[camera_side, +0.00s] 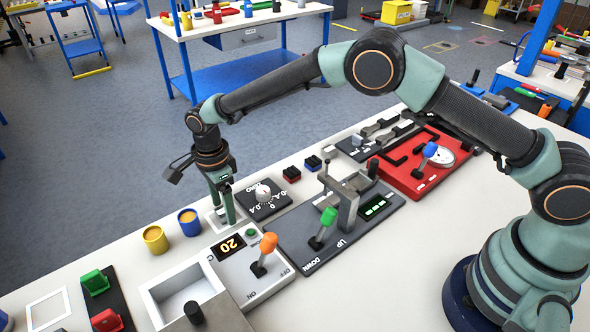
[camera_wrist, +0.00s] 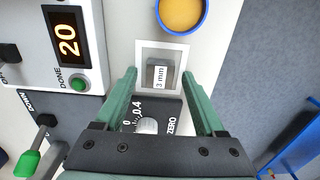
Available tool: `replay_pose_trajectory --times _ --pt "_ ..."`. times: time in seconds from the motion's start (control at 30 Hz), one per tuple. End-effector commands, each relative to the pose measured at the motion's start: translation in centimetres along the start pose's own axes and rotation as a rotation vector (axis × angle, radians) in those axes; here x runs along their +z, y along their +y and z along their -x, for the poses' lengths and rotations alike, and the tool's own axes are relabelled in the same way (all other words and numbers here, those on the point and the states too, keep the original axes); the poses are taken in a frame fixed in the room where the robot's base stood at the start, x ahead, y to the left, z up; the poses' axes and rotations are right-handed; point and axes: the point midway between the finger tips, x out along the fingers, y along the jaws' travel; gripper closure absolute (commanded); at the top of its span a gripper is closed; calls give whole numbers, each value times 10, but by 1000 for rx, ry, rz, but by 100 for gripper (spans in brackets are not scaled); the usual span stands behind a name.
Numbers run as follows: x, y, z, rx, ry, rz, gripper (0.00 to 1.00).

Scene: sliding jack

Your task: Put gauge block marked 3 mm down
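The gauge block marked 3 mm (camera_wrist: 158,77) is a grey block with a white label. In the wrist view it sits inside a white square outline (camera_wrist: 145,47) on the table. My gripper (camera_wrist: 159,73) is open, with one green finger on each side of the block and a gap visible on both sides. In the side view my gripper (camera_side: 226,222) points down at the same square outline (camera_side: 211,220). The fingers hide most of the block there. Whether the block's underside fully touches the table cannot be told.
A dark dial panel (camera_side: 278,207) lies beside my gripper. A white box with a 20 display (camera_side: 229,245) and orange lever (camera_side: 268,243) is in front. Blue (camera_side: 189,222) and yellow (camera_side: 155,239) cups stand left. The jack panel (camera_side: 300,230) and red panel (camera_side: 415,183) lie right.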

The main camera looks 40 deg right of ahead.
Motion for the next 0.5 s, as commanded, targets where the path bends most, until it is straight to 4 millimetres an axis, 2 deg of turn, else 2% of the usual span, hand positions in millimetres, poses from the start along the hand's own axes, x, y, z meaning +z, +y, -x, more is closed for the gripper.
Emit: replay_pose_trajectory --times 0.17,0.27,0.5 --pt "0 0 4 -2 -1 0 28" --pt "0 -1 15 -3 -2 0 28" --pt "1 -1 63 -5 -3 0 28"
